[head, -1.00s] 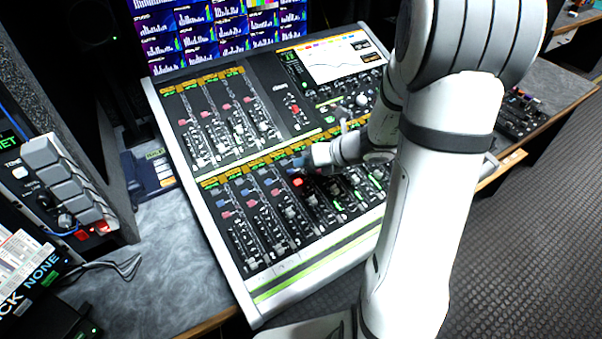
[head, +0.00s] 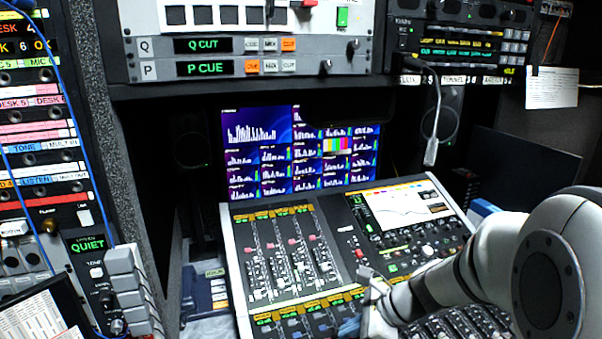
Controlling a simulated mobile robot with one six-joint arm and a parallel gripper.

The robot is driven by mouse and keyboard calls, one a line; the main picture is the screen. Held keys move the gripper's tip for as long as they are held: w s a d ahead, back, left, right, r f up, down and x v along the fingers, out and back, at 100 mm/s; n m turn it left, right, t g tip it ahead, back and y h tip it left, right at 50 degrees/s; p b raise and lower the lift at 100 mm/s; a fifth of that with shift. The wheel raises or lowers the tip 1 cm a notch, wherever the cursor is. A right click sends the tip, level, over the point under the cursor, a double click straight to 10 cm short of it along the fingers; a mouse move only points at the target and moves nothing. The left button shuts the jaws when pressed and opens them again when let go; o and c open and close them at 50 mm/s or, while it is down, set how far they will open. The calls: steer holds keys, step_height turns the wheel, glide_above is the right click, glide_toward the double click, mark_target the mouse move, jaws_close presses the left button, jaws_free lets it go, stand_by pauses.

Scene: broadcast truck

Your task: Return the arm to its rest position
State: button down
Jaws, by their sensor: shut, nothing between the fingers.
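My white arm (head: 505,255) comes in from the right of the head view and reaches left over the mixing console (head: 340,243). My gripper (head: 362,318) is low in the picture, in front of the console's middle faders. It is shut and holds nothing. The fingertips are small and partly cut off by the dark, busy panel behind them. I cannot tell whether they touch the panel.
A gooseneck microphone (head: 432,130) hangs above the console's right side. Screens (head: 300,150) stand behind it. Rack units (head: 240,50) overhang the desk. A patch panel (head: 40,130) with blue cables and a switch box (head: 105,270) are at the left.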

steer(key=s+d+r+n+h, duration=0.2)
steer(key=s+n, duration=0.3)
steer(key=n, duration=0.5)
steer(key=s+d+r+n+h, duration=0.3)
steer(key=s+r+n+h, duration=0.1)
steer(key=n, duration=0.6)
steer(key=shift+s+h, duration=0.6)
steer(key=shift+s, duration=0.55)
